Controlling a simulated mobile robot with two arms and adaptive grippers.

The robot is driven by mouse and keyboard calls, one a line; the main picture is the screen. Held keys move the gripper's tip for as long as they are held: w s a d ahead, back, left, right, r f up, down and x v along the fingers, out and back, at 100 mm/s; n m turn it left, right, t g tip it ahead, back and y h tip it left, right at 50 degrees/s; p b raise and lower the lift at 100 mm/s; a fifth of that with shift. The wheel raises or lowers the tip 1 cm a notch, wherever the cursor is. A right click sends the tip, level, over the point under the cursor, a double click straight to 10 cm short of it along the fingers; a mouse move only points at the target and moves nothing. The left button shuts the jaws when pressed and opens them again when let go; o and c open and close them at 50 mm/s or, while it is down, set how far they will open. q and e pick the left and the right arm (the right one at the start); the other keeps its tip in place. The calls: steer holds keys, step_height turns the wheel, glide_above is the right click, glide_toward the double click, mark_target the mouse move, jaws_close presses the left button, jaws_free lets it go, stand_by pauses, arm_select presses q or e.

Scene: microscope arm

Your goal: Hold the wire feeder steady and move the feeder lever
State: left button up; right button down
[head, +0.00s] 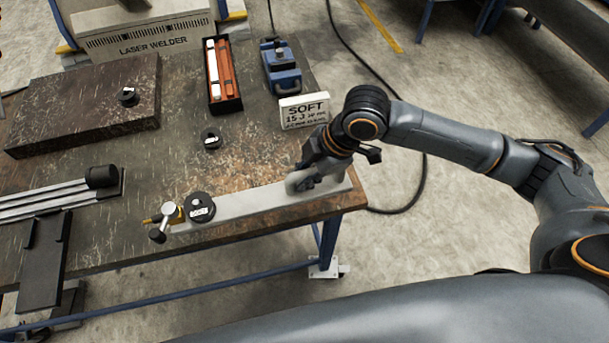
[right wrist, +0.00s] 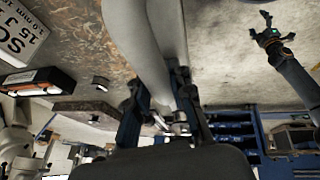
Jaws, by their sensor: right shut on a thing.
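The wire feeder (head: 250,202) is a long pale grey bar lying along the table's front edge in the head view. A black round knob (head: 200,207) sits near its left end. Beside the knob is a small lever (head: 168,209) with a silver round end, a dark tip and a yellow part. My right gripper (head: 302,182) is at the feeder's right end, shut on its grey curved part. In the right wrist view the fingers (right wrist: 160,115) stand on both sides of the grey body (right wrist: 150,50). My left gripper (right wrist: 270,35) shows small there, fingers spread, apart from the feeder.
A white "SOFT" sign (head: 304,111), a blue device (head: 281,67) and a black tray (head: 223,76) with orange and white bars stand behind. A dark block (head: 85,105) and silver rails (head: 50,202) are at left. A small black knob (head: 211,139) lies mid-table.

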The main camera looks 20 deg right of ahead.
steer(key=shift+w+d+f+b, duration=0.3)
steer(key=shift+w+f+b, duration=0.25)
steer(key=shift+w+f, duration=0.75)
steer(key=shift+w+d+f+b, duration=0.35)
steer(key=shift+w+f+b, duration=0.25)
steer(key=shift+w+f, duration=0.7)
steer(key=shift+w+d+f+b, duration=0.3)
steer(key=shift+w+f+b, duration=0.45)
steer(key=shift+w, duration=0.9)
steer(key=shift+f, duration=0.55)
steer(key=shift+s+f, duration=0.1)
steer(key=shift+f, duration=0.05)
